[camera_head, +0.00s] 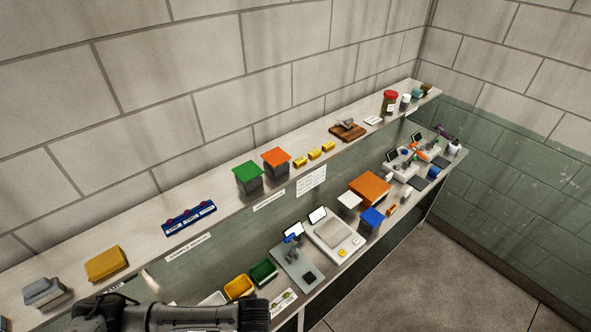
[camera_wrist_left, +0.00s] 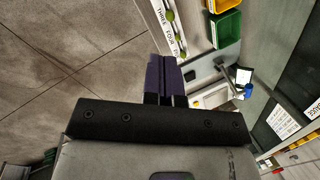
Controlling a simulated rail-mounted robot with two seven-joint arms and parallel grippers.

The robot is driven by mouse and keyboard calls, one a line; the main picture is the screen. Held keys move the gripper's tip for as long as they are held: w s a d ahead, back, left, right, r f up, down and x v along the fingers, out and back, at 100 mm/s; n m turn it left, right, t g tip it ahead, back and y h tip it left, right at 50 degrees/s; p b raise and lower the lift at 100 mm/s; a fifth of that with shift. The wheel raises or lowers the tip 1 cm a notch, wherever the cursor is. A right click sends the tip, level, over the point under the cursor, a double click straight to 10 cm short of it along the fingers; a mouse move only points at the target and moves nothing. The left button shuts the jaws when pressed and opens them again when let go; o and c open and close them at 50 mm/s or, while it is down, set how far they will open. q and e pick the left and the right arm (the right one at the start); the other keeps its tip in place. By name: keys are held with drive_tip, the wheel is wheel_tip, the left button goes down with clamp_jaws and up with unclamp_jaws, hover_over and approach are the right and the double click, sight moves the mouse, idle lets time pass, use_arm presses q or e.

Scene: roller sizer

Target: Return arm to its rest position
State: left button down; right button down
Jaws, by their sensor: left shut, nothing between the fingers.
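My left gripper (camera_wrist_left: 165,75) shows in the wrist view with its two dark fingers together and nothing between them. It is over the front edge of the lower shelf, with the concrete floor to its left and the shelf to its right. In the head view a dark grey link of my arm (camera_head: 180,316) crosses the bottom left, in front of the shelves. The fingers cannot be made out there. My right gripper is in neither view.
The upper shelf holds a yellow block (camera_head: 106,263) and lidded boxes. Open floor (camera_head: 460,270) lies at the right.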

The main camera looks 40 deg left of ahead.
use_arm(q)
drive_tip(key=w+d+r+n+t+h, duration=0.1)
drive_tip(key=d+r+t+h, duration=0.2)
drive_tip(key=r, duration=0.4)
drive_tip(key=w+d+r+n+t, duration=0.2)
drive_tip(key=d+r+t, duration=0.1)
drive_tip(key=d+r, duration=0.3)
drive_tip(key=s+a+f+n+g, duration=0.1)
drive_tip(key=s+f+n, duration=0.1)
drive_tip(key=s, duration=0.5)
drive_tip(key=s+a+f+n+g, duration=0.1)
drive_tip(key=s+f+n+g, duration=0.1)
drive_tip(key=s, duration=0.5)
drive_tip(key=shift+s+a+f, duration=0.2)
drive_tip(key=shift+s+f, duration=0.05)
drive_tip(key=shift+s, duration=0.05)
